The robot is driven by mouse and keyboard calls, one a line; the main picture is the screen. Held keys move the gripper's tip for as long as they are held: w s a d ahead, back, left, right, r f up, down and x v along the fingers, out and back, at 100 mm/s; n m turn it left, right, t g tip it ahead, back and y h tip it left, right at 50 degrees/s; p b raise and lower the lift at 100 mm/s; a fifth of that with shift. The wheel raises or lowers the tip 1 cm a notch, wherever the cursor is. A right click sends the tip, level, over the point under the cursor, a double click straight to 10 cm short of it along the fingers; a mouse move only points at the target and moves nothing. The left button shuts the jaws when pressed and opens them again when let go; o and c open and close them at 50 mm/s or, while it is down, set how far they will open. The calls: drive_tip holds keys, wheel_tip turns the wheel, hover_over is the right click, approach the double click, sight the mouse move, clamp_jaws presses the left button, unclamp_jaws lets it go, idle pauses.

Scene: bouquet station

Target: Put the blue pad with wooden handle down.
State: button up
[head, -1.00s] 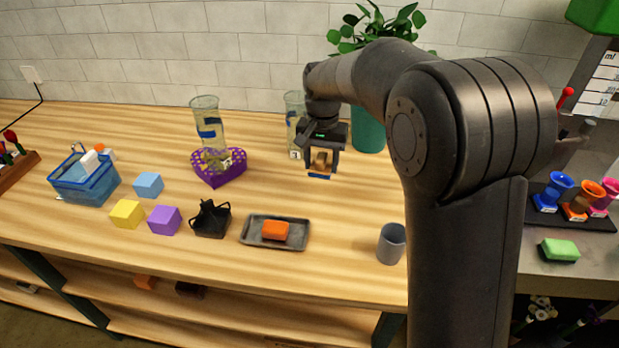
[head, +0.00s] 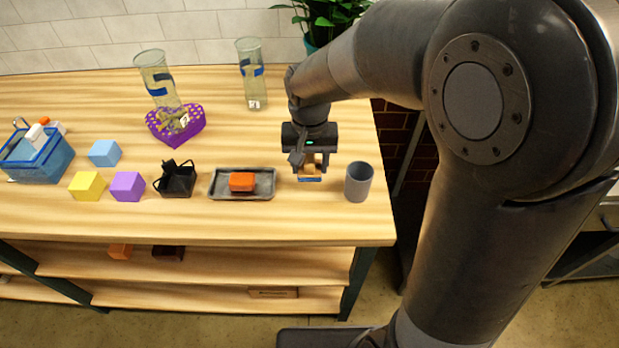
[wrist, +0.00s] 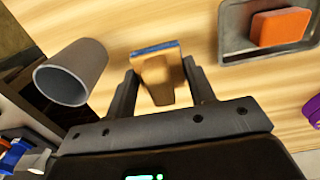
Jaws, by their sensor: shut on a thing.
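My gripper (head: 310,165) is shut on the wooden handle of the blue pad (head: 310,179). The pad hangs pointing down over the wooden table, between the grey tray and the grey cup. In the wrist view the tan handle (wrist: 158,80) sits between my two fingers, with the blue pad edge (wrist: 155,47) at its far end. Whether the pad touches the tabletop I cannot tell.
A grey tray (head: 215,187) with an orange block (head: 242,182) lies left of the pad. A grey cup (head: 358,183) stands close on the right, near the table's right edge. Bare tabletop (head: 290,218) lies in front. A black basket (head: 176,180) stands further left.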

sight(310, 187)
drive_tip(key=shift+f, duration=2.55)
drive_tip(key=o, duration=1)
drive_tip(key=shift+f, duration=0.15)
drive_tip(key=shift+c, duration=0.2)
